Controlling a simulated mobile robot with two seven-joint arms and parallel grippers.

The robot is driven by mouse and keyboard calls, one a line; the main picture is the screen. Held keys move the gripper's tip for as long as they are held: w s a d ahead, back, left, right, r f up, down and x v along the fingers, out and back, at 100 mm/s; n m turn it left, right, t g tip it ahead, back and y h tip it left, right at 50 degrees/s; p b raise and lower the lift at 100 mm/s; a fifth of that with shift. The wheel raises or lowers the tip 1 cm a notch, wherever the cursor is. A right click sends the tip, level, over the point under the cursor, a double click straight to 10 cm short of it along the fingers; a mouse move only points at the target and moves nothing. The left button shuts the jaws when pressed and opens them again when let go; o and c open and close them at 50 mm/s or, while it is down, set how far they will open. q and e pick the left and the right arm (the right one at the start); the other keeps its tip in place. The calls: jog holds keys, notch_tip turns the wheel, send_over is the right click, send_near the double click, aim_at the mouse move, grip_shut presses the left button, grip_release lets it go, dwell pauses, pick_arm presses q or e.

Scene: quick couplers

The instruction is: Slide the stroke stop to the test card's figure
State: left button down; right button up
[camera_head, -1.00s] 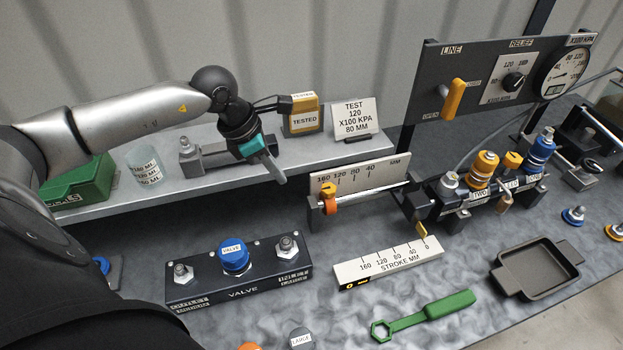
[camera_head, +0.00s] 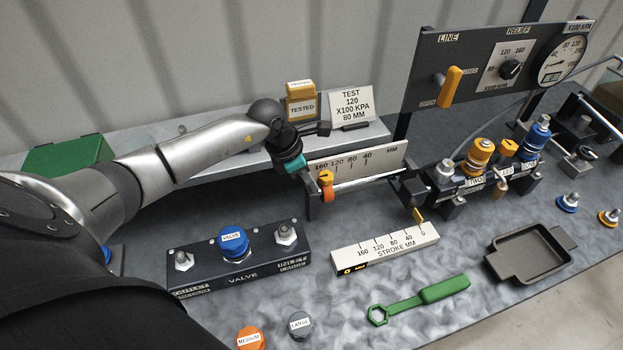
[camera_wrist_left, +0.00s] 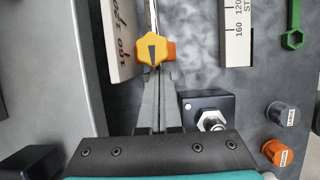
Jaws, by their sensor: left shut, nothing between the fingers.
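The orange stroke stop (camera_head: 326,180) sits on the rod (camera_head: 365,182) in front of the upright MM scale (camera_head: 380,160), near the 160 end. It also shows in the left wrist view (camera_wrist_left: 152,48), straight ahead of the fingers. My left gripper (camera_head: 311,181) is shut and empty, at the left side of the stop; its fingertips in the wrist view (camera_wrist_left: 156,82) are very close to it. I cannot tell whether they touch. The test card (camera_head: 351,105) on the shelf reads 120 x100 kPa and 80 mm. My right gripper is not in view.
The valve block (camera_head: 245,270) stands front left, and the STROKE MM bar (camera_head: 385,250) lies in front of the rod. A green wrench (camera_head: 420,298) and dark tray (camera_head: 530,252) are at the front right. The TESTED box (camera_head: 302,106) stands behind the gripper.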

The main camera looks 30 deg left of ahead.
pick_arm(q)
jog(key=shift+w+d, duration=0.1)
dwell(0.3)
jog(key=w+d+b, duration=0.4)
jog(key=w+d, duration=0.1)
jog(key=shift+w, duration=0.35)
jog(key=shift+w+d+r, duration=0.1)
jog(key=shift+w+d, duration=0.05)
jog(key=shift+w, duration=0.1)
